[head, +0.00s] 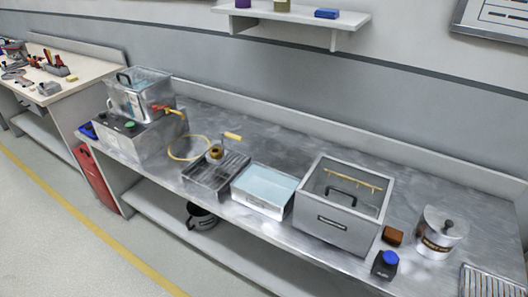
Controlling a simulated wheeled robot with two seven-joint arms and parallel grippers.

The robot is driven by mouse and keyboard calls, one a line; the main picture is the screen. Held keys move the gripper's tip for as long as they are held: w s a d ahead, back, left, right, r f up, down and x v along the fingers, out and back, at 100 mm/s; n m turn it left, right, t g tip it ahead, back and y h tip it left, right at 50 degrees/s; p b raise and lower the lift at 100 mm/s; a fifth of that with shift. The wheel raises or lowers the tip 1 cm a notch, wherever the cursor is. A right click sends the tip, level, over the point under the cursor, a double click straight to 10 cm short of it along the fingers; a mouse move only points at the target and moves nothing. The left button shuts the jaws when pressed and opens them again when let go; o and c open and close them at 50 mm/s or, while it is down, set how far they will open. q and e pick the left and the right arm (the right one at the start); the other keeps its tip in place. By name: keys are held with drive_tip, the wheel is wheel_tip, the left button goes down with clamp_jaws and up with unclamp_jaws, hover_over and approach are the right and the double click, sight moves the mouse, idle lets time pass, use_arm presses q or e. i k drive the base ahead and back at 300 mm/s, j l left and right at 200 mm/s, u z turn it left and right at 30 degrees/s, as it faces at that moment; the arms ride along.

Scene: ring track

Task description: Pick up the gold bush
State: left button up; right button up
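A small gold, round piece (215,152), which looks like the gold bush, sits at the back of a dark slotted tray (207,180) on the steel bench. It is small in the head view, so its exact shape and what holds it are hard to tell. A tool with a yellow handle (232,136) stands right beside it. A larger thin gold hoop (171,150) lies on the bench just left of the tray. Neither of my grippers is in view.
A clear tank (139,88) on a grey unit stands left. A silver canister (437,235) is far right. Bench space behind is clear.

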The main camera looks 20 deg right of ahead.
sight(216, 153)
drive_tip(key=i+j+z, duration=0.1)
drive_tip(key=z, duration=0.3)
drive_tip(key=j+z, duration=0.2)
drive_tip(key=z, duration=0.2)
drive_tip(key=j+z, duration=0.2)
drive_tip(key=z, duration=0.15)
drive_tip(key=j+z, duration=0.2)
drive_tip(key=z, duration=0.2)
drive_tip(key=j+z, duration=0.2)
drive_tip(key=j, duration=0.2)
drive_tip(key=k+j+z, duration=0.2)
drive_tip(key=j, duration=0.2)
drive_tip(key=j+z, duration=0.25)
drive_tip(key=j, duration=0.2)
drive_tip(key=k+j+z, duration=0.2)
drive_tip(key=j, duration=0.2)
drive_tip(key=j+z, duration=0.2)
drive_tip(key=j, duration=0.15)
drive_tip(key=k+j, duration=0.2)
drive_tip(key=j, duration=0.15)
drive_tip(key=k+j, duration=0.2)
drive_tip(key=j, duration=0.2)
drive_tip(key=k+j, duration=0.15)
drive_tip(key=j, duration=0.2)
drive_tip(key=k+j, duration=0.2)
drive_tip(key=j, duration=0.2)
drive_tip(key=z, duration=0.05)
